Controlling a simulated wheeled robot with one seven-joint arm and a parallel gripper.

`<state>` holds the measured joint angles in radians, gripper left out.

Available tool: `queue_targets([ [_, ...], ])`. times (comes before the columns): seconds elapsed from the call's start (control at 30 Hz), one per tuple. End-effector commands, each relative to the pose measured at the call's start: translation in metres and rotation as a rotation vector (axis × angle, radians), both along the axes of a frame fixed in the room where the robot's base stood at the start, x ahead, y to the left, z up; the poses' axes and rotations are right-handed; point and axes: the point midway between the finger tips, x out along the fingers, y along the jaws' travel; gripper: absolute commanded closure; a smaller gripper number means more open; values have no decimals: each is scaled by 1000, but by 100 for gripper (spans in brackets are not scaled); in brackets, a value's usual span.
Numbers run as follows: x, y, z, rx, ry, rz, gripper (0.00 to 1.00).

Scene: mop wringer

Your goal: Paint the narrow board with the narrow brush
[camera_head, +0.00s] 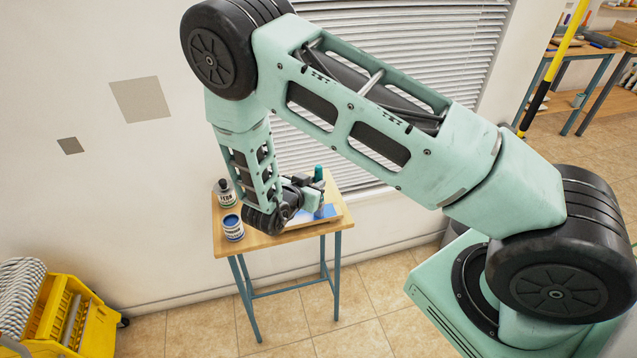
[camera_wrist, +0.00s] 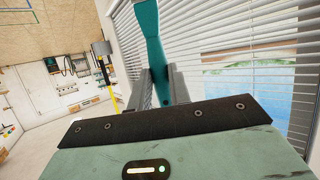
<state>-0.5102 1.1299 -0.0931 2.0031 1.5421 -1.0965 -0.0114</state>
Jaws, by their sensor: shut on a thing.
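My gripper (camera_head: 316,184) is over the small wooden table and is shut on a teal-handled brush (camera_head: 319,173). In the wrist view the brush's teal handle (camera_wrist: 152,45) stands between the two grey fingers (camera_wrist: 161,88). The bristles are hidden or too small to make out. Below the gripper a pale flat piece with blue on it (camera_head: 327,212) lies on the table; I cannot tell whether it is the narrow board or a tray. My arm hides part of the tabletop.
An open blue-labelled can (camera_head: 233,228) and a dark-topped labelled container (camera_head: 225,193) stand at the left of the table (camera_head: 262,240). White blinds (camera_head: 420,50) hang behind. A yellow mop bucket (camera_head: 72,318) stands at lower left. The tiled floor in front is clear.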

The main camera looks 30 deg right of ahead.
Motion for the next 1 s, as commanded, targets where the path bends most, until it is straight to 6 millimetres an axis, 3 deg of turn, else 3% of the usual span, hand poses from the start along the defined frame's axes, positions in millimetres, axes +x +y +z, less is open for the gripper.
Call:
queue_targets([
  [1.0,15,55,-2,4,0,1,100],
])
